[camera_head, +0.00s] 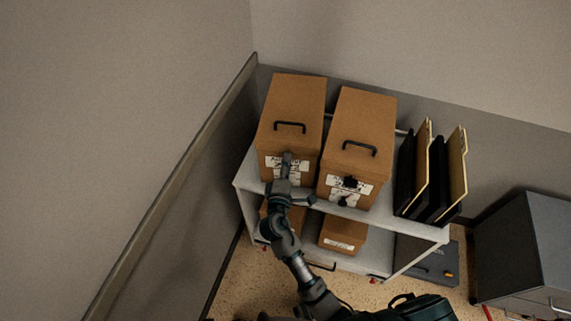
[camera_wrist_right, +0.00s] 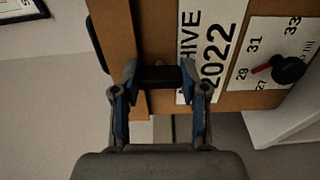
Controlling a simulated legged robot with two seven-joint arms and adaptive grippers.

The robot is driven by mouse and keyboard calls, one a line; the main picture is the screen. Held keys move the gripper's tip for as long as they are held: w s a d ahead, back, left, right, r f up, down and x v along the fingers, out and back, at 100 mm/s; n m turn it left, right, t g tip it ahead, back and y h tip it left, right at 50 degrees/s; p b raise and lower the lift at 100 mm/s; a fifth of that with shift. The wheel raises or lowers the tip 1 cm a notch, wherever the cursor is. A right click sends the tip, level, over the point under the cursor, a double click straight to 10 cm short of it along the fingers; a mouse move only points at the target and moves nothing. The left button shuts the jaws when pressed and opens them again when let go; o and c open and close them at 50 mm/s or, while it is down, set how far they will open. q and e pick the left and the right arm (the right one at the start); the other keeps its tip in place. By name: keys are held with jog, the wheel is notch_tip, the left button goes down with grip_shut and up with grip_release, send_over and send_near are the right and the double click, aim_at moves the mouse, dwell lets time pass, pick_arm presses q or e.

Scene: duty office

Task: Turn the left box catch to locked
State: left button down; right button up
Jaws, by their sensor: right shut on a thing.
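The left brown box (camera_head: 299,95) stands on the shelf's top with a black handle (camera_head: 290,126) on its lid and a white label (camera_head: 298,167) on its front. My right gripper (camera_head: 287,157) is at this front and hides the catch in the head view. In the right wrist view, the right gripper (camera_wrist_right: 160,78) is shut on the black catch (camera_wrist_right: 160,76), beside the label reading "2022" (camera_wrist_right: 212,50). A black dial knob (camera_wrist_right: 289,69) with a red pointer sits on a numbered plate. The catch's exact turn is hard to tell. My left gripper is out of view.
A second brown box (camera_head: 363,110) stands close on the right. Black and tan folders (camera_head: 460,160) stand at the shelf's right end. Smaller boxes (camera_head: 343,233) sit on the lower shelf. A wall is close on the left; a grey cabinet (camera_head: 525,245) is at right.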

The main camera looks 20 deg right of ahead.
jog(key=shift+f, duration=0.35)
jog(key=o, duration=0.9)
jog(key=shift+o, duration=1.2)
jog(key=shift+s, duration=0.1)
jog(key=shift+r, duration=0.15)
jog(key=v, duration=1.2)
